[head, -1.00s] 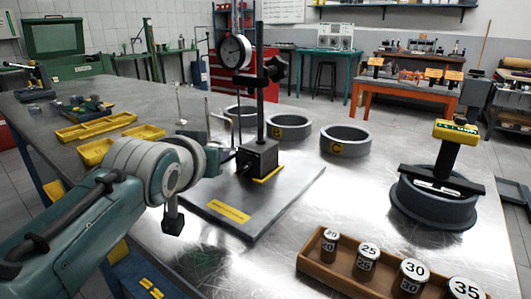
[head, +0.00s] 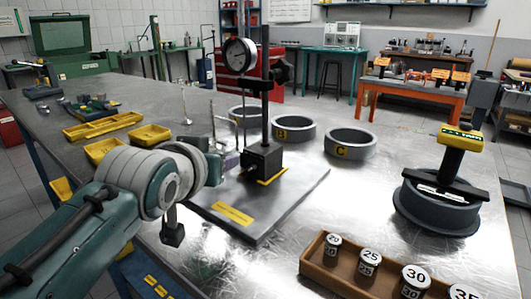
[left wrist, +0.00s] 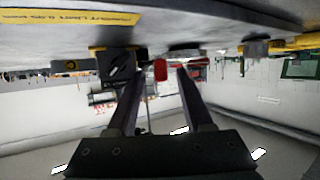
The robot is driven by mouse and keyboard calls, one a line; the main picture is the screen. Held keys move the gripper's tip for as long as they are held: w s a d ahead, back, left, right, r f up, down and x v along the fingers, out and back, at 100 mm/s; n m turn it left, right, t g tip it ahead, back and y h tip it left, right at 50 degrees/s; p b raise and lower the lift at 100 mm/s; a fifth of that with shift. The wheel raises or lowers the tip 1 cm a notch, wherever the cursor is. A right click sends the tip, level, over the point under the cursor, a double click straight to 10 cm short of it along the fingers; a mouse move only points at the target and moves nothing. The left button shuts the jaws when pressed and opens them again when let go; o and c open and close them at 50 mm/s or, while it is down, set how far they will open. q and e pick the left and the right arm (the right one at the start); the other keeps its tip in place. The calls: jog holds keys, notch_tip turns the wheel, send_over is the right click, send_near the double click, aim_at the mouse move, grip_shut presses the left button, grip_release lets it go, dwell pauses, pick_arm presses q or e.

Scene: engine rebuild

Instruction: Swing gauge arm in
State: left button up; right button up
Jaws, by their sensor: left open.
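The dial gauge (head: 238,54) hangs on a short clamp arm (head: 262,80) from a black post (head: 265,105), with a thin rod hanging below the dial. The post rises from a black base block (head: 262,158) on a grey plate (head: 285,210). My left gripper (head: 226,152) is open, just left of the base block in the head view; its fingers are partly hidden there. In the left wrist view my left gripper (left wrist: 160,82) has its fingers apart, with a small red piece (left wrist: 160,70) showing between the tips. I cannot tell whether they touch it. My right gripper is out of view.
Grey rings, among them ring B (head: 294,130) and ring C (head: 350,144), stand behind and right of the plate. A ring with a yellow-topped tool (head: 440,205) stands at right. A wooden tray (head: 330,275) of numbered cylinders is in front. Yellow trays (head: 150,134) lie at left.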

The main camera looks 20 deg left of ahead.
pick_arm(q)
jog(key=p+v, duration=0.2)
jog(key=v, duration=0.6)
jog(key=shift+f, duration=0.1)
jog(key=shift+s, duration=0.15)
jog(key=s+d+r+m+g+h+p, duration=0.1)
jog(key=s+r+m+g+p, duration=0.15)
jog(key=s+g+p, duration=0.65)
jog(key=s+r+m+h+p, duration=0.1)
jog(key=s+r+p, duration=0.2)
jog(key=s, duration=1.3)
notch_tip(320, 180, up, 37)
jog(key=s+p, duration=0.1)
jog(key=p, duration=3.6)
jog(key=shift+d+r+g, duration=0.2)
jog(key=shift+g, duration=0.2)
